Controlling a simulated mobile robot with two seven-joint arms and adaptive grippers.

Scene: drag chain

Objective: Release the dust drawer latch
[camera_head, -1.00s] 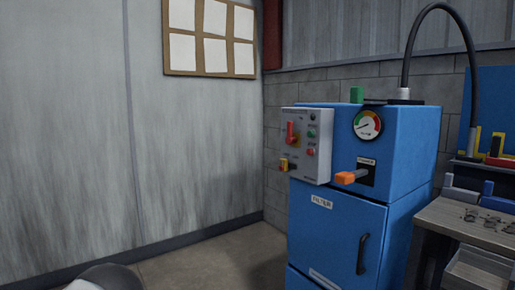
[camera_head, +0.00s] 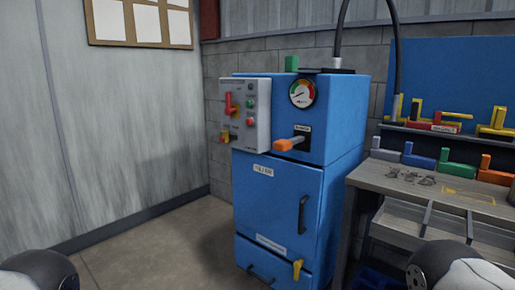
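A blue cabinet (camera_head: 290,200) stands against the wall in the middle of the head view. At its bottom is the dust drawer (camera_head: 262,258) with a dark handle and a small yellow latch (camera_head: 297,269) near its right end. The drawer front looks closed. Above it is the filter door (camera_head: 278,200) with a dark vertical handle. Parts of my arms show at the lower left and lower right edges. Neither of my grippers is in view.
A grey control panel (camera_head: 245,112), an orange-ended lever (camera_head: 288,144) and a gauge (camera_head: 302,93) are on the cabinet's upper part. A workbench (camera_head: 400,183) with coloured tools stands close at the right. Bare floor (camera_head: 180,245) lies to the left.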

